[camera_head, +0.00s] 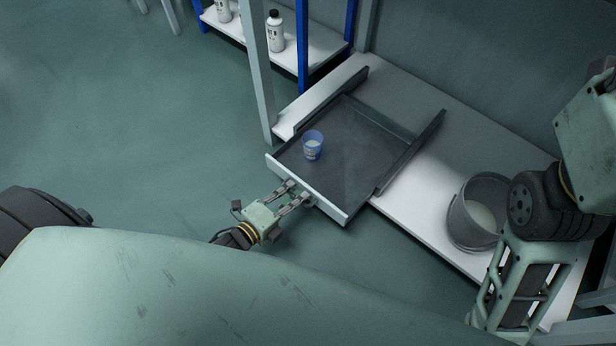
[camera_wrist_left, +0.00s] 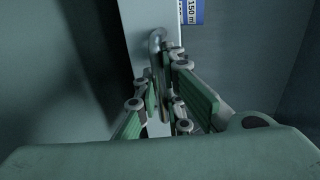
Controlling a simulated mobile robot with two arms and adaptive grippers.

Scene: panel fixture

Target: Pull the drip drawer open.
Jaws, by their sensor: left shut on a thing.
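The drip drawer (camera_head: 352,172) is a dark shallow tray with a pale front panel (camera_head: 335,212). It stands partly out over the front edge of the white shelf, between two dark side rails. My left gripper (camera_head: 298,194) is at the front panel, shut on the drawer's handle. In the left wrist view the metal handle (camera_wrist_left: 156,40) stands out from the panel, with the fingers around its lower part. A small blue cup (camera_head: 313,146) stands upright in the drawer. My right gripper is not in view; only part of that arm shows at the right.
A grey bucket (camera_head: 474,212) stands on the white shelf (camera_head: 412,222) right of the drawer. White bottles (camera_head: 275,32) stand on a rack with blue posts behind. A grey post (camera_head: 257,70) rises left of the drawer. The floor (camera_head: 130,130) at the left is clear.

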